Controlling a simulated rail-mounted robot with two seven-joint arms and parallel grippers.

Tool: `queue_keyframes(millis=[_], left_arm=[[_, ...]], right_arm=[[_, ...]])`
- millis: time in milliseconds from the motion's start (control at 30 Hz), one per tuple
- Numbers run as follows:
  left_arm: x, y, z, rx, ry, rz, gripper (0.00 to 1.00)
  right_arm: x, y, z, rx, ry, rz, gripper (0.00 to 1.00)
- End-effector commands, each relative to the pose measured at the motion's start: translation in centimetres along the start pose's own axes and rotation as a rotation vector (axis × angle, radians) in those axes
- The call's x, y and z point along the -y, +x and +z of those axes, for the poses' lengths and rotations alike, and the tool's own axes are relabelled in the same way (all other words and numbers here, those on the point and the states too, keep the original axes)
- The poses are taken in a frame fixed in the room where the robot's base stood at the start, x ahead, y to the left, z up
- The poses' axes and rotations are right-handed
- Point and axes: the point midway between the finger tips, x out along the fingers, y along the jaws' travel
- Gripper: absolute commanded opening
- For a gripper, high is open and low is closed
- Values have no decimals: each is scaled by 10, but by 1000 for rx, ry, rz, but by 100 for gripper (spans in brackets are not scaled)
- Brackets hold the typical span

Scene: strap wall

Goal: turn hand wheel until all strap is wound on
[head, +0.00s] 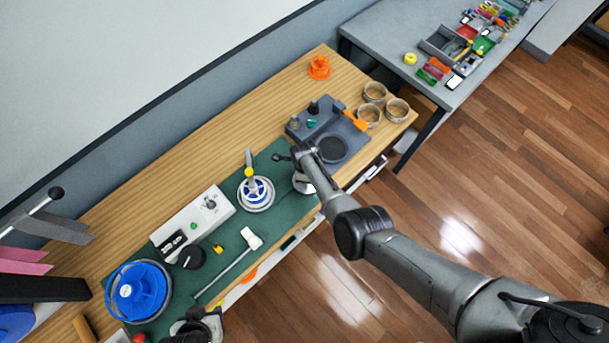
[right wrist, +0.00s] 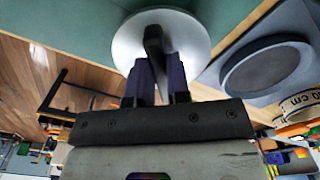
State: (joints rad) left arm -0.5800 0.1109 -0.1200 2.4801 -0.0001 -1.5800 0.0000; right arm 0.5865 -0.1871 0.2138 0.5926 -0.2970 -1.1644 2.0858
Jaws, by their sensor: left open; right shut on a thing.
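A pale silver disc (head: 303,186) lies at the right end of the green mat, mostly covered by my right arm in the head view. In the right wrist view this disc (right wrist: 162,42) has a dark upright handle (right wrist: 153,42), and it looks like the hand wheel. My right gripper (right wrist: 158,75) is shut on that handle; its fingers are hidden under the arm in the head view. My left gripper (head: 196,320) is open at the bottom edge, near the mat's front edge.
A white-and-blue reel (head: 256,193), a white box (head: 192,222), a T-shaped tool (head: 236,262) and a large blue wheel (head: 139,290) are on the mat. A grey device (head: 330,128), tape rolls (head: 374,92) and an orange part (head: 319,67) stand farther right.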

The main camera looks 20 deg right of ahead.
Motion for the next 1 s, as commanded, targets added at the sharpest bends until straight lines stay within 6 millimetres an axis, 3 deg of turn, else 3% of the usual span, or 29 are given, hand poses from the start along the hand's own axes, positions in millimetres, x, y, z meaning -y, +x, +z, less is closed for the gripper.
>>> queue_keyframes(millis=[400,1000], left_arm=[[2,6,3,1,9,-7,43],[3,7,3,2,9,-7,43]], right_arm=[[2,0,0,0,231,0,0],[3,-1,0,-1,291,1,0]])
